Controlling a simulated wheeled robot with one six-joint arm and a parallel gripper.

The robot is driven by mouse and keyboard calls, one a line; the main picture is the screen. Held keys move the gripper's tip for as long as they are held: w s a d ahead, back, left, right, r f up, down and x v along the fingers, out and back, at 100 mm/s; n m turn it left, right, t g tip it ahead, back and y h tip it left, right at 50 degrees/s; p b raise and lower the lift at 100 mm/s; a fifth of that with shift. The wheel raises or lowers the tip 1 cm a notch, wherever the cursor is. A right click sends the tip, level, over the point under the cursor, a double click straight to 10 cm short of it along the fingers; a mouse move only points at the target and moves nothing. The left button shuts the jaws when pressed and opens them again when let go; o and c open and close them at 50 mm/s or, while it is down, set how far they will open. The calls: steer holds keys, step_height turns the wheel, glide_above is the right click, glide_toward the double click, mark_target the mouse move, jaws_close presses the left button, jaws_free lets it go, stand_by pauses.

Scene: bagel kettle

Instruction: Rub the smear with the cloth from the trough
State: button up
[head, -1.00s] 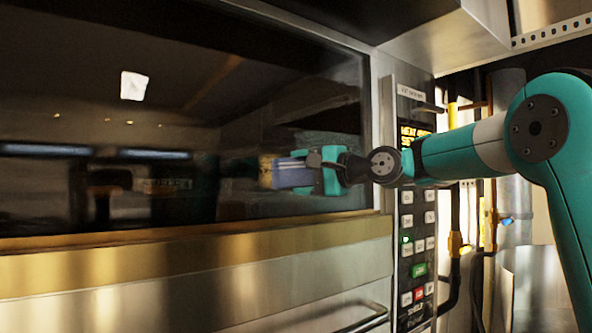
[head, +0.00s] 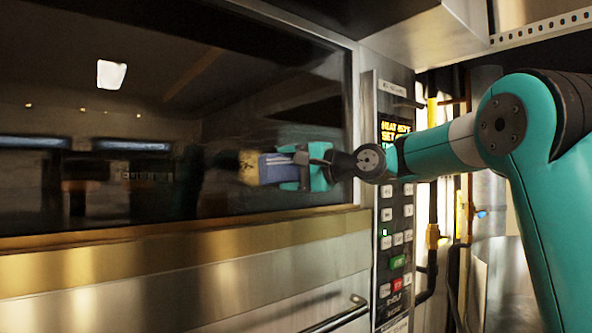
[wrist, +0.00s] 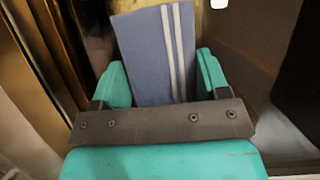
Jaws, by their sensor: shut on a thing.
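My gripper (head: 305,167) is shut on a folded blue cloth (head: 274,168), held out in front of the dark glass window. In the wrist view the cloth (wrist: 147,62), with two white stripes, sticks out between the teal fingers. A tan-brown patch (head: 248,167) shows at the cloth's far end in the head view. I cannot tell if it is the smear on the glass or part of what I hold. Whether the cloth touches the glass is also unclear. I cannot make out the trough.
A control panel (head: 397,215) with lit text and buttons stands right of the window. A brass-coloured ledge (head: 150,238) runs below the glass, with a bar handle (head: 335,315) under it. Pipes (head: 433,180) stand behind my arm.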

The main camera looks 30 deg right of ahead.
mark_target(238, 168)
steer(key=shift+s+a+b, duration=0.15)
steer(key=shift+s+a, duration=0.15)
steer(key=shift+a, duration=1.2)
steer(key=shift+s+a+b, duration=0.2)
steer(key=shift+s+a, duration=0.1)
steer(key=shift+a, duration=1.15)
steer(key=shift+s+a+b, duration=0.15)
steer(key=shift+s+a, duration=0.15)
steer(key=shift+a, duration=1.2)
